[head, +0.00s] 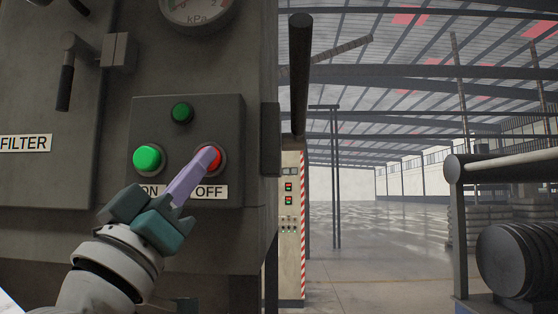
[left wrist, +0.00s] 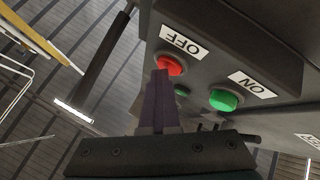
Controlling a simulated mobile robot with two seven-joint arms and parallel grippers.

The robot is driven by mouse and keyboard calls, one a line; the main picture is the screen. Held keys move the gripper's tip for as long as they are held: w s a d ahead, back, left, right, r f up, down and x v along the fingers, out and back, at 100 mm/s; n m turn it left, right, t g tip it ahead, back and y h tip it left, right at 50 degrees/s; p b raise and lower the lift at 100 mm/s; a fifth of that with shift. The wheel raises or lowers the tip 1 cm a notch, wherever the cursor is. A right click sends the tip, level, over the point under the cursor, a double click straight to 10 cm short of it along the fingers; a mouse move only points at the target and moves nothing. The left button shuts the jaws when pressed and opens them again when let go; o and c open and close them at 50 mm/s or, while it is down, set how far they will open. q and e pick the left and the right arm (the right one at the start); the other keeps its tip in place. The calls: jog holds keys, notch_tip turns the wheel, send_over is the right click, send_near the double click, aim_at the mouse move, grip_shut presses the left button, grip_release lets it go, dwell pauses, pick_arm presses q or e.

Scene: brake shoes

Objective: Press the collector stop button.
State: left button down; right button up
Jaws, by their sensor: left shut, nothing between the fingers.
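The red button (head: 215,158) sits above the OFF label (head: 211,191) on a dark grey control box (head: 228,110). My left gripper (head: 206,156) is shut, with its purple fingers empty and their tips in front of the red button, hiding part of it. In the left wrist view the red button (left wrist: 173,65) shows just beyond the fingertips (left wrist: 160,76). Whether the tips touch it I cannot tell. The green button (head: 149,158) is to the left, above the partly hidden ON label (head: 152,191). My right gripper is not in view.
A dark green lamp (head: 182,112) is above the buttons. A lever handle (head: 65,88) sticks out at the upper left, and a pressure gauge (head: 195,10) is at the top. A dark vertical bar (head: 300,75) stands right of the cabinet. Open hall floor (head: 370,240) lies beyond.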

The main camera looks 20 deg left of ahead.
pick_arm(q)
jog(key=shift+f, duration=0.15)
jog(key=shift+s, duration=0.1)
jog(key=s+d+p, duration=0.1)
jog(key=s+p, duration=0.2)
jog(key=s, duration=0.3)
jog(key=shift+d, duration=0.3)
dwell(0.7)
